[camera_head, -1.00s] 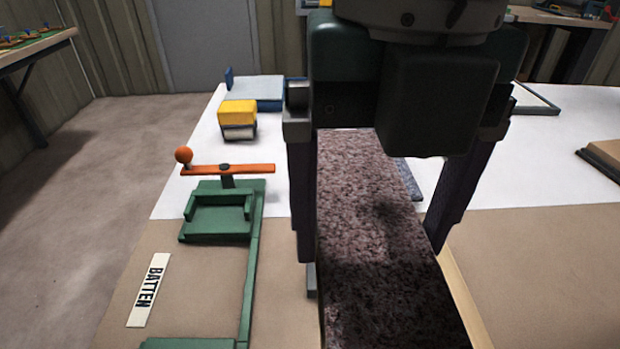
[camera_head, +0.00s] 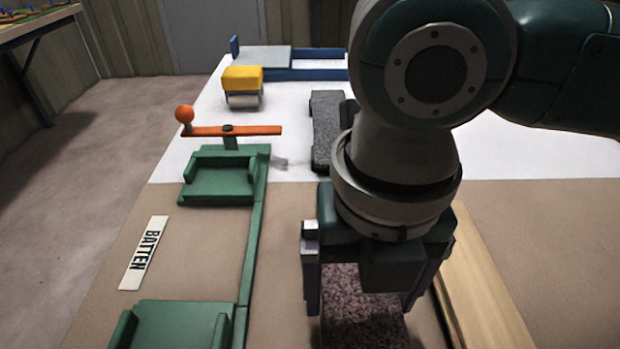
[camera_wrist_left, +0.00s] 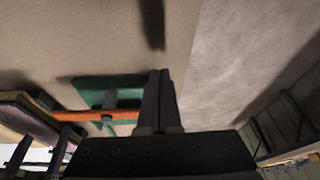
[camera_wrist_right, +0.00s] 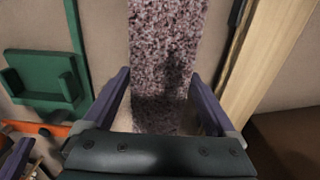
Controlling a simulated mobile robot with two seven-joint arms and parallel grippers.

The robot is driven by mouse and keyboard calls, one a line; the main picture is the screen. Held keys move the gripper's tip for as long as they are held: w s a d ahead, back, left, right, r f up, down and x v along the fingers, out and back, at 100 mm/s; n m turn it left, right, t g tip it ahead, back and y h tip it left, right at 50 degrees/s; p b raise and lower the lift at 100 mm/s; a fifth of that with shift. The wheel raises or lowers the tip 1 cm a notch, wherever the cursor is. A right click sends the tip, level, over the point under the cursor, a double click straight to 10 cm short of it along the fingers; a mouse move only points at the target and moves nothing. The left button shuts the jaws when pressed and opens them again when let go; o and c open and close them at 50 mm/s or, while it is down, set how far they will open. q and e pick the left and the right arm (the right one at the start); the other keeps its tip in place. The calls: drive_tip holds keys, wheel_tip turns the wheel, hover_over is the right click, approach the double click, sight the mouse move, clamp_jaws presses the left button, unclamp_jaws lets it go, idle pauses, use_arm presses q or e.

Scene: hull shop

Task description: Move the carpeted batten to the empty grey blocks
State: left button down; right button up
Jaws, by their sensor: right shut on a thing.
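The carpeted batten (camera_head: 345,292) is a long board in mottled purple-brown carpet, at the bottom of the head view. My right gripper (camera_head: 362,300) is shut on it, with one finger down each side. The right wrist view shows the batten (camera_wrist_right: 167,45) running away between the fingers (camera_wrist_right: 160,95). Its near end in the head view is cut off. A dark grey block (camera_head: 327,130) stands empty on the white table area behind my right arm, which partly hides that area. My left gripper (camera_wrist_left: 160,100) is shut and empty, and shows only in its wrist view.
Green blocks (camera_head: 220,178) joined by a green rail stand at left, beside a BATTEN label (camera_head: 145,252). An orange lever (camera_head: 235,130) with a ball knob rises behind them. A yellow-topped roller (camera_head: 242,85) stands farther back. A pale wooden strip (camera_head: 480,280) lies right of the batten.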

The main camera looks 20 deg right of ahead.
use_arm(q)
drive_tip(key=shift+d, duration=0.1)
use_arm(e)
drive_tip(key=o, duration=1.2)
drive_tip(key=shift+c, duration=0.2)
use_arm(q)
wheel_tip(320, 180, up, 4)
drive_tip(key=p, duration=0.3)
drive_tip(key=shift+f+p, duration=0.2)
drive_tip(key=shift+p, duration=0.1)
use_arm(e)
wheel_tip(320, 180, up, 12)
drive_tip(key=shift+r, duration=0.1)
